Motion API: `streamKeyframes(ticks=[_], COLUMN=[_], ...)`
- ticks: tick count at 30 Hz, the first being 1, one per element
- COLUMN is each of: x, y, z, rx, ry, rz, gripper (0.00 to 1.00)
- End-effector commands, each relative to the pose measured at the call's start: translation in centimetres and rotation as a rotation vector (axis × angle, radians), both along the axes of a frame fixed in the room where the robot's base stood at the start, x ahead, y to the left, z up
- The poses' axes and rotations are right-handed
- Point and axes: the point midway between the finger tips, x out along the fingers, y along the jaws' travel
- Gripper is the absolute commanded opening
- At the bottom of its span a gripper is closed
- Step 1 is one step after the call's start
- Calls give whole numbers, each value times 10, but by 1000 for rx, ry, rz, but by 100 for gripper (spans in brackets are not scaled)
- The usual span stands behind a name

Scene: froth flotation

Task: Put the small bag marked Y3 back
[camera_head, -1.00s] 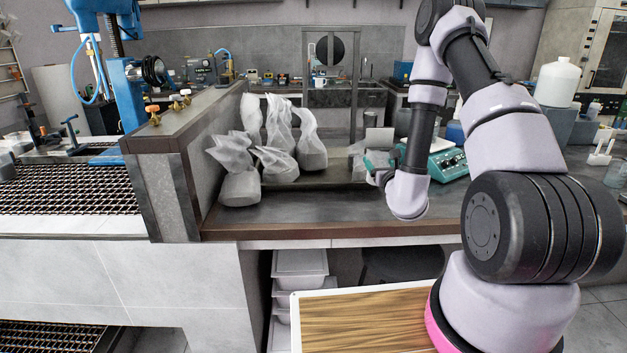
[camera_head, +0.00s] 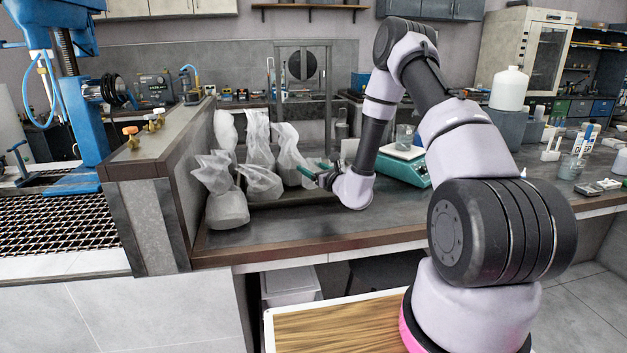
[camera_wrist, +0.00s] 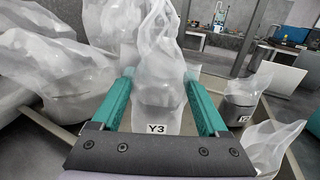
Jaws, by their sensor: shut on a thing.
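The bag marked Y3 (camera_wrist: 158,97) is a clear plastic bag with grey material low in it and a white label. In the wrist view it stands between the two green fingers of my gripper (camera_wrist: 160,74), which is shut on it. In the head view my gripper (camera_head: 318,172) is at the right end of a group of similar bags. The held bag is hard to tell from its neighbours there. Whether its base touches the surface below is unclear.
Several similar bags (camera_head: 228,208) stand to the left on the counter (camera_head: 290,232). A bag (camera_wrist: 240,98) with a partly hidden label stands right of Y3. A teal balance (camera_head: 402,168) with a beaker sits right of my arm. The front counter strip is clear.

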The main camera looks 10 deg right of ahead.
Motion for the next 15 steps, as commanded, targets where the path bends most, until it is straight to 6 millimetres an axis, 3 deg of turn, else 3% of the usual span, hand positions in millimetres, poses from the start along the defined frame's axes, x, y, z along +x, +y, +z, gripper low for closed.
streamKeyframes(ticks=[6, 15], x=[-1, -1], y=[0, 0], z=[-33, -37], rx=[0, -1], ry=[3, 1], rz=[0, 0], gripper=[21, 21])
